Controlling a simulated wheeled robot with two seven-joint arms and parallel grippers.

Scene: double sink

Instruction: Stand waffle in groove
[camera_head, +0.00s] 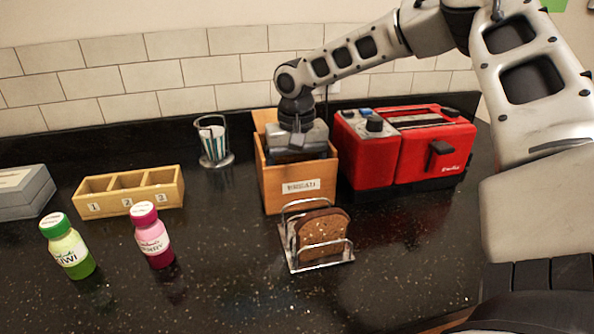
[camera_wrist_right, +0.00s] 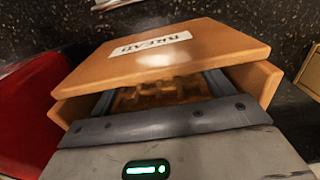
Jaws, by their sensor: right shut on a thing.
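My right gripper (camera_head: 297,150) reaches down into the wooden box labelled BREAD (camera_head: 300,190), and its fingertips are hidden there in the head view. In the right wrist view a golden-brown waffle (camera_wrist_right: 160,93) with a grid surface lies between the fingers, inside the box. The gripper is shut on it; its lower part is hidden. A wire toast rack (camera_head: 343,259) stands in front of the box. A brown bread slice (camera_head: 322,236) stands upright in it, leaving its grooves partly hidden. My left gripper is not in view.
A red toaster (camera_head: 435,150) stands right of the box. A wire holder (camera_head: 214,145) stands behind left. A three-compartment wooden tray (camera_head: 130,200), a green-capped bottle (camera_head: 68,247), a pink-capped bottle (camera_head: 152,238) and a grey box (camera_head: 25,195) are at left. The front counter is clear.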

